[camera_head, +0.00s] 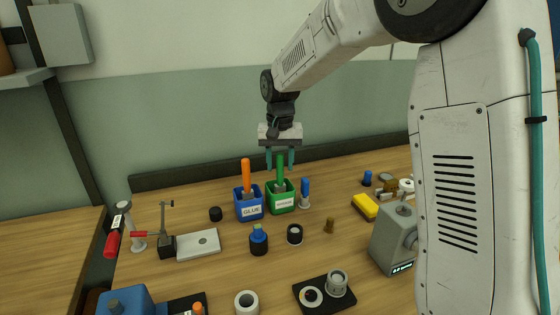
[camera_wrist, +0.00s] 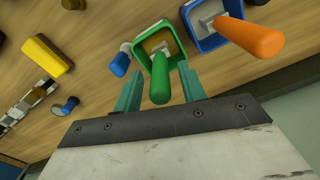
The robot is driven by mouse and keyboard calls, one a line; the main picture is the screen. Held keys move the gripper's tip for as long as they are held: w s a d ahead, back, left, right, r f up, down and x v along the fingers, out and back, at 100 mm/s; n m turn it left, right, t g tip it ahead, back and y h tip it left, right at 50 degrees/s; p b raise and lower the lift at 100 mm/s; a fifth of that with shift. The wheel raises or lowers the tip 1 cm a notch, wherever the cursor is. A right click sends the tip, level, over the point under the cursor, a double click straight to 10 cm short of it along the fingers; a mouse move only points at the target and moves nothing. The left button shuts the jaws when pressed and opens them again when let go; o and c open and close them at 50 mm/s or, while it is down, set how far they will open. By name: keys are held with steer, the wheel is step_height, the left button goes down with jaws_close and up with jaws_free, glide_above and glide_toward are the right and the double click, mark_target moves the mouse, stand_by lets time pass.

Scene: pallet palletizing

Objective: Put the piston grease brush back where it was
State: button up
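A brush with a green handle (camera_head: 280,168) stands upright in a green box with a white label (camera_head: 283,203); its label is too small to read surely. It also shows in the wrist view, the handle (camera_wrist: 160,78) rising out of the green box (camera_wrist: 142,48). My gripper (camera_head: 280,160) is above the green box, pointing down. Its two teal fingers (camera_wrist: 160,88) are apart, one on each side of the handle's top, with gaps showing. The brush's bristles are hidden inside the box.
A blue box labelled GLUE (camera_head: 250,208) with an orange-handled brush (camera_head: 246,172) stands close on the left. A blue-topped tool (camera_head: 305,190) stands close on the right. A yellow block (camera_head: 364,206) and several small parts lie around the wooden bench.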

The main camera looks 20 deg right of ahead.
steer(key=shift+r, duration=0.1)
step_height(320, 180, up, 12)
steer(key=shift+r, duration=0.1)
steer(key=s+d+r+n, duration=0.2)
steer(key=s, duration=1.7)
steer(key=s+f, duration=0.4)
steer(key=s, duration=0.5)
steer(key=s+d+f+n+t, duration=0.1)
steer(key=s+f, duration=0.3)
steer(key=s, duration=0.5)
steer(key=shift+n, duration=0.3)
